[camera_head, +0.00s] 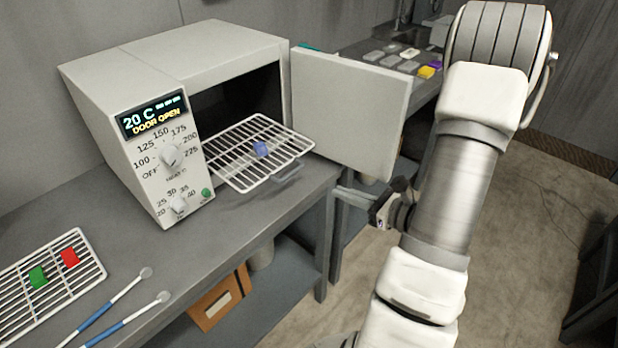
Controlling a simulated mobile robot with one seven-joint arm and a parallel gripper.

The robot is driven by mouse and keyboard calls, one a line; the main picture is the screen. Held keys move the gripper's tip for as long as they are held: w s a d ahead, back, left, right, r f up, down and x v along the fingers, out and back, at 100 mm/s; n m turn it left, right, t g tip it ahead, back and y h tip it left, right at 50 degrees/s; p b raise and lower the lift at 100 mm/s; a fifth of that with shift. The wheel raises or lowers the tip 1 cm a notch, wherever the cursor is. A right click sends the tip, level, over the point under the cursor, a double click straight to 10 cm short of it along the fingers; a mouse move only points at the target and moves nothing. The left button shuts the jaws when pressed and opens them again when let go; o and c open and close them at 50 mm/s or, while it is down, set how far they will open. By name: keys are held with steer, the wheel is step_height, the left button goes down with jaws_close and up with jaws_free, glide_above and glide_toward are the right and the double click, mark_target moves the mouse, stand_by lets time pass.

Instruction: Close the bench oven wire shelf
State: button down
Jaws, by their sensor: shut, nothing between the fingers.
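The bench oven (195,65) stands on the grey bench with its door (350,110) swung open to the right. Its display reads "20 C" and "DOOR OPEN". The white wire shelf (228,170) is pulled part way out of the dark oven chamber. A small blue block (261,149) lies on the shelf. My gripper (376,215) is shut and empty, right of the shelf and below the open door, apart from the shelf. Its fingertips are small and partly hard to make out.
A wire rack (75,240) with a red block (69,257) and a green block (38,276) lies at the bench's left front, beside two blue-handled tools (120,320). Open floor (530,200) lies to the right.

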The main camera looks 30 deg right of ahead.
mark_target(251, 146)
steer(key=x, duration=0.9)
steer(key=d+p+x, duration=0.1)
steer(key=x, duration=0.3)
steer(key=shift+w+f, duration=0.4)
steer(key=shift+w, duration=0.1)
steer(key=r+b+x, duration=0.1)
steer(key=x, duration=0.5)
steer(key=r+b+x, duration=0.1)
steer(key=b+x, duration=0.1)
steer(key=x, duration=0.4)
steer(key=w+r+b+x, duration=0.1)
steer(key=b+x, duration=0.1)
steer(key=x, duration=0.4)
steer(key=shift+w+d+r, duration=0.15)
steer(key=shift+r, duration=0.15)
steer(key=shift+w+b, duration=0.25)
steer(key=shift+b, duration=0.05)
steer(key=shift+w+a+r, duration=0.1)
steer(key=shift+a+r, duration=0.1)
steer(key=shift+r, duration=0.05)
steer(key=shift+r, duration=0.1)
